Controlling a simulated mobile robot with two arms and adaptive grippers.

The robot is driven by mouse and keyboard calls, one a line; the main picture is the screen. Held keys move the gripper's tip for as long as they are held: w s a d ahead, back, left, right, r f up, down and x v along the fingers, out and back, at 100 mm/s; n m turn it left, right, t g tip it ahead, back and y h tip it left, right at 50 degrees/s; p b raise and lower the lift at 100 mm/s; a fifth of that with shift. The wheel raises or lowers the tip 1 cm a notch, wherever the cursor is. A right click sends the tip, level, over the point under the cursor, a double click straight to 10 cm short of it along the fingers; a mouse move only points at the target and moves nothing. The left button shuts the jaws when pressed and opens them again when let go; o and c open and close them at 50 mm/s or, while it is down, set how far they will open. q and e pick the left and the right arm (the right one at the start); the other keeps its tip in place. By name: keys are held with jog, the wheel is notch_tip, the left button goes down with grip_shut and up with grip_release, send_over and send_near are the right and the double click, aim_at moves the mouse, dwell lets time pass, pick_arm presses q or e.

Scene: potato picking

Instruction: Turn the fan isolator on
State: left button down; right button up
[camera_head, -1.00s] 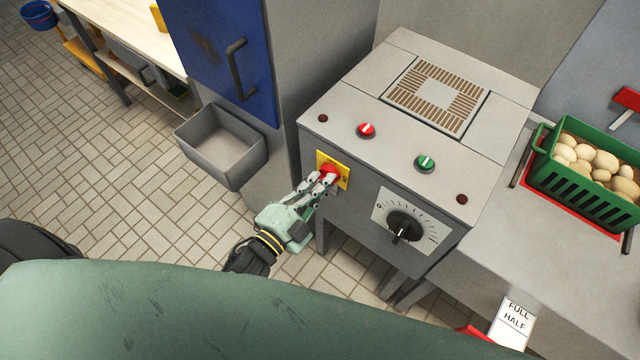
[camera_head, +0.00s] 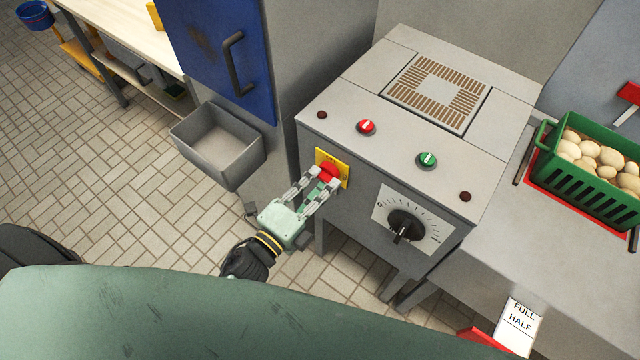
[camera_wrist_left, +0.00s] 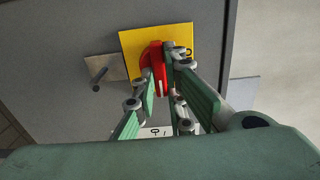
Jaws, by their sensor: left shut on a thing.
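The fan isolator is a red rotary handle (camera_head: 328,174) on a yellow plate (camera_head: 345,165) on the front of the grey machine (camera_head: 350,215). My left gripper (camera_head: 322,183) is at the handle, with its fingers on either side of it. In the left wrist view the red handle (camera_wrist_left: 156,68) stands about upright on its yellow plate (camera_wrist_left: 130,42), and the gripper fingers (camera_wrist_left: 160,85) are shut on it. The fingers partly cover the plate's markings. My right gripper is not in view.
The machine's top has a red knob (camera_head: 366,127) and a green knob (camera_head: 427,160). A black dial (camera_head: 405,225) is right of the isolator. A grey bin (camera_head: 215,150) hangs to the left. A green crate (camera_head: 590,190) of potatoes stands at the right.

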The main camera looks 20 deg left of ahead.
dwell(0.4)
pick_arm(q)
jog(key=c, duration=1.8)
grip_release()
jog(key=v, duration=1.2)
